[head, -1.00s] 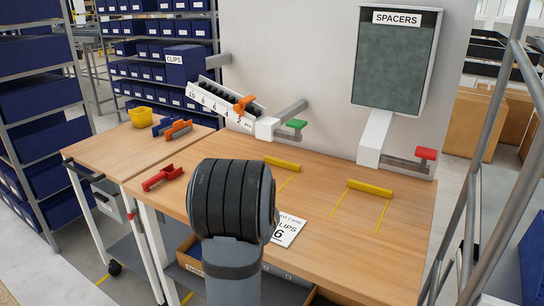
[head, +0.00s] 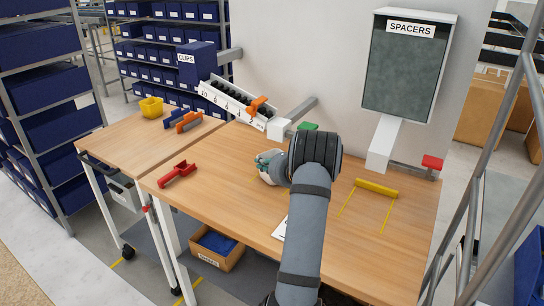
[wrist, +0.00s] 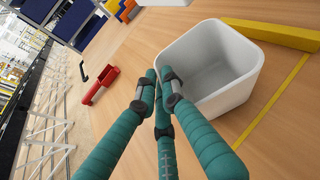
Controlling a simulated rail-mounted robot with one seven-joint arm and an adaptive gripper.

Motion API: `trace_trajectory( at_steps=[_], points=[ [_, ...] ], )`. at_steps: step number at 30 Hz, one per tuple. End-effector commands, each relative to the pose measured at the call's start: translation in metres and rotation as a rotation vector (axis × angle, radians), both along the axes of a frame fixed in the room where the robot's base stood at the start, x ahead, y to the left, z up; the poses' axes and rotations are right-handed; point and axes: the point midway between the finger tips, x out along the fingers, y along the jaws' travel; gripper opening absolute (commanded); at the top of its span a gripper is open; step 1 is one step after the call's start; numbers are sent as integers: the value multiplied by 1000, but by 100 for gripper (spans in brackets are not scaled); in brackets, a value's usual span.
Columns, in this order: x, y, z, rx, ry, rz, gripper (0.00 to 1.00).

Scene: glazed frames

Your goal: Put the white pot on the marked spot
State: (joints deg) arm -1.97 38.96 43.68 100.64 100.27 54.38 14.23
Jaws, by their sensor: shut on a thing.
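The white pot (wrist: 228,84) is an open, square-rimmed container in the wrist view, beside a yellow bar (wrist: 275,34) and a yellow line (wrist: 270,106). My gripper (wrist: 158,78) has teal fingers and is shut on the pot's near left rim. In the head view my gripper (head: 268,168) is low over the wooden table, left of my wrist, and the pot is not clearly seen. Whether the pot touches the table I cannot tell. A marked area with a yellow bar (head: 376,187) and two yellow lines shows on the table's right; a second is hidden behind my arm.
A red clamp (head: 177,174) lies at the table's left. A white card (head: 280,229) is partly behind my arm. A clip rail (head: 232,104) and a SPACERS box (head: 408,70) stand at the back.

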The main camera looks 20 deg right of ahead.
Motion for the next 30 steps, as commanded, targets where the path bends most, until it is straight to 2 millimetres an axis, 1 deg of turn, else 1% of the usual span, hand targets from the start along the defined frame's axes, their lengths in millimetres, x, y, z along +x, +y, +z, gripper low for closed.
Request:
trace_trajectory(
  at_steps=[1,5,7,14,18,19,28,30],
  points=[
    [5,-4,5,1,0,3,0],
    [15,-8,3,-1,0,13,0],
    [16,-6,0,1,1,16,0],
    [16,-6,-2,0,0,15,0],
    [16,-6,-6,0,0,15,0],
    [15,-6,-5,0,0,15,8],
    [15,-6,-5,0,1,15,26],
    [15,-6,-5,0,1,15,26]
  ],
)
